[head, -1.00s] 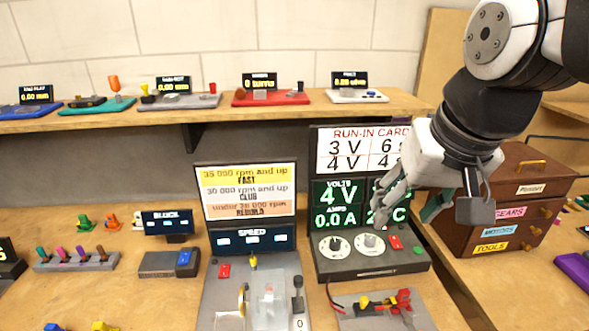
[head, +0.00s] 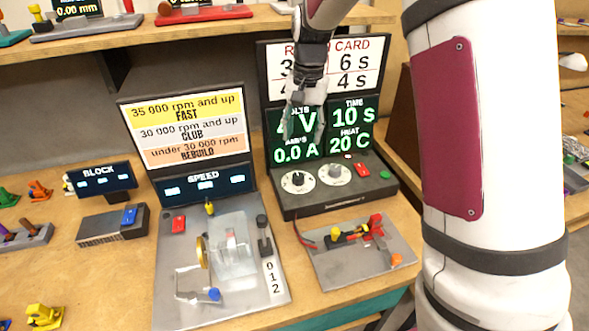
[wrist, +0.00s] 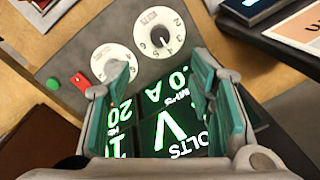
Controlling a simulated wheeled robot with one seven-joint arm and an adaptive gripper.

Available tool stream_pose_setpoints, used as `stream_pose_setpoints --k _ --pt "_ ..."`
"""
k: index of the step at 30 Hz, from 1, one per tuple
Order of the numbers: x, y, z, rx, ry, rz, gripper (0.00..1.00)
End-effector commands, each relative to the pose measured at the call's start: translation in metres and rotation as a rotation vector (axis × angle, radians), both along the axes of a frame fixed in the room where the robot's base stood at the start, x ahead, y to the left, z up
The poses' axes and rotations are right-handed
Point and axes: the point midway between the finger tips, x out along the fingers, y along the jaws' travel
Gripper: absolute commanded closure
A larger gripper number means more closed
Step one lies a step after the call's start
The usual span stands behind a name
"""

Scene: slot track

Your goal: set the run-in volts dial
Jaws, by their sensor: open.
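The run-in unit has two white round dials on its sloped dark base. The left dial (head: 298,182), under the VOLTS readout (head: 298,122), has a dark pointer; in the wrist view it is the numbered dial (wrist: 158,36), with its pointer near the 4. The right dial (head: 334,175) also shows in the wrist view (wrist: 110,60). The display reads 4 V, 0.0 A, 10 s and 20 C. My gripper (head: 303,138) is open and empty, in front of the display and above the left dial. In the wrist view, its fingers (wrist: 164,75) frame the display, apart from the dials.
A red switch (head: 361,170) and a green button (head: 384,174) sit right of the dials. A tray with a small motor stand (head: 352,252) lies in front. The SPEED unit (head: 205,185) stands close on the left. A shelf (head: 120,48) runs behind.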

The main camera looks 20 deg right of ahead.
Motion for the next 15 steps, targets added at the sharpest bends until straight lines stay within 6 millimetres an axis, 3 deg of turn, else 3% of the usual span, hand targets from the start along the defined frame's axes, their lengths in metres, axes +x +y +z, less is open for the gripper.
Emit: stream_pose_setpoints --k 5,15 --pt "0.000 0.001 -0.015 0.000 0.004 -0.002 0.51" --pt "0.002 0.004 -0.080 0.000 0.005 -0.002 0.51"
